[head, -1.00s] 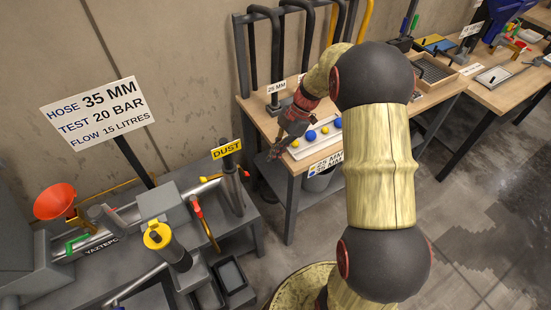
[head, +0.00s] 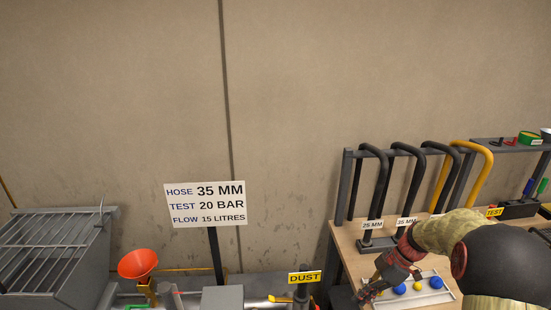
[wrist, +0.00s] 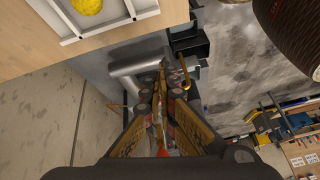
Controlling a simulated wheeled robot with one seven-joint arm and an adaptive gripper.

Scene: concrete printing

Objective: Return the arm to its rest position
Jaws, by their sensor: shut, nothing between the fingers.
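My gripper (head: 368,295) shows at the lower right of the head view, at the left edge of the wooden table (head: 350,250). It is dark with red parts, and it holds nothing. In the wrist view my gripper (wrist: 160,95) points away from the camera, its fingers together and empty. Beyond the fingers lie the grey bench's pipe and dark bins. My arm bends at a black joint at the lower right of the head view; the rest of it is cut off by the frame's bottom edge.
A white tray (head: 440,297) with blue and yellow balls lies on the wooden table beside my gripper. Black hoses (head: 412,175) stand on a rack behind. A hose sign (head: 205,204), an orange funnel (head: 138,263) and a DUST label (head: 305,277) are to the left. The wall above is bare.

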